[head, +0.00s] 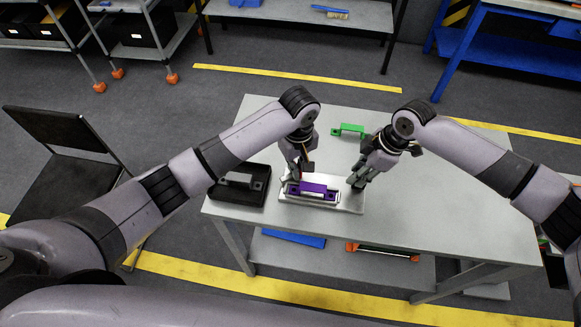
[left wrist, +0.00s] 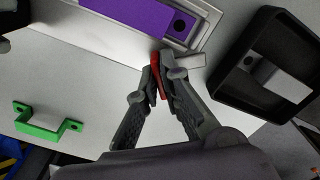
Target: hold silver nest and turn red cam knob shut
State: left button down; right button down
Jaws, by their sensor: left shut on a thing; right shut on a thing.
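The silver nest (head: 345,205) lies on the grey table with a purple block (head: 315,188) seated in it. The nest's edge and the purple block (left wrist: 150,17) also show at the top of the left wrist view. My left gripper (head: 296,178) is at the nest's far left side. In the left wrist view its fingers (left wrist: 163,80) are shut on the red cam knob (left wrist: 155,72), beside a small silver piece. My right gripper (head: 356,185) is shut on the right end of the nest. Its fingers partly hide that end.
A black tray (head: 225,195) with a grey piece in it stands left of the nest. A green bracket (head: 348,130) lies behind, towards the table's far edge. The table's right part (head: 450,220) is clear. A black chair (head: 60,130) stands at the left.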

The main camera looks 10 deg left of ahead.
pick_arm(q)
jog(key=shift+s+f+n, duration=0.25)
jog(key=shift+f+n, duration=0.05)
jog(key=shift+f, duration=0.05)
pick_arm(e)
jog(key=shift+a+r, duration=0.1)
jog(key=shift+a, duration=0.1)
pick_arm(q)
jog(key=n, duration=0.3)
jog(key=shift+n, duration=0.4)
jog(key=n, duration=0.4)
jog(key=shift+d+n, duration=0.1)
jog(key=shift+n, duration=0.5)
jog(key=c, duration=1.8)
grip_release()
jog(key=shift+o, duration=0.2)
